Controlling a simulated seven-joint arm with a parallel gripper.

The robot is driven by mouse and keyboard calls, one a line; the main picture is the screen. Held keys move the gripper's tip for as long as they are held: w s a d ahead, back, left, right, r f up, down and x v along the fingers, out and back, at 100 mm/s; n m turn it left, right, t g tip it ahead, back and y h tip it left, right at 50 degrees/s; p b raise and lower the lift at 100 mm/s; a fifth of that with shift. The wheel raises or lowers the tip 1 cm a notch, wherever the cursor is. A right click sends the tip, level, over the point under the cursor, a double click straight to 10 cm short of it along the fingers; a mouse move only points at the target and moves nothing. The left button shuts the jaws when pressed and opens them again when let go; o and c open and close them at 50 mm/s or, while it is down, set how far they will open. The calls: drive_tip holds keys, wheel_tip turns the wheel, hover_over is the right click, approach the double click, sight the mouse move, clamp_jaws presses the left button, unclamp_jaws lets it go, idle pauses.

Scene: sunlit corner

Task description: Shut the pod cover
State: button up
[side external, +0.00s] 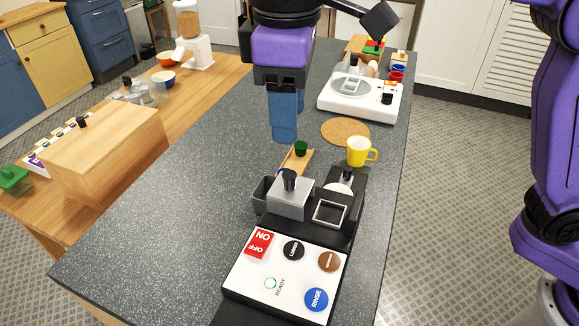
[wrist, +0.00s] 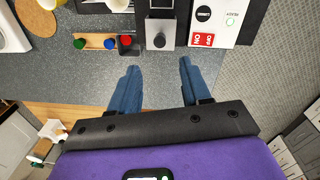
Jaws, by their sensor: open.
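The pod machine stands on the dark counter with a white button panel (side external: 286,275) in front. A grey block with a black knob (side external: 290,195), which looks like the pod cover, sits left of a square framed opening (side external: 330,212) and not over it. In the wrist view the grey block (wrist: 160,35) with its round knob lies just beyond my fingertips. My gripper (side external: 284,138) has blue fingers pointing down, above and behind the block, apart from it. In the wrist view my gripper (wrist: 158,66) is open and empty, its fingers set wide either side of the knob's line.
A wooden rack (wrist: 95,37) with green and blue pods lies beside the machine; a red pod (wrist: 126,40) sits in a dark bin. A yellow mug (side external: 357,151), cork mat (side external: 345,131) and white appliance (side external: 358,98) stand behind. The counter left of the machine is clear.

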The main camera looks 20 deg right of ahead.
sight(290, 174)
drive_tip(key=f, duration=1)
drive_tip(key=shift+w+d+f, duration=0.2)
drive_tip(key=shift+w+f, duration=0.05)
drive_tip(key=shift+f, duration=0.15)
clamp_jaws()
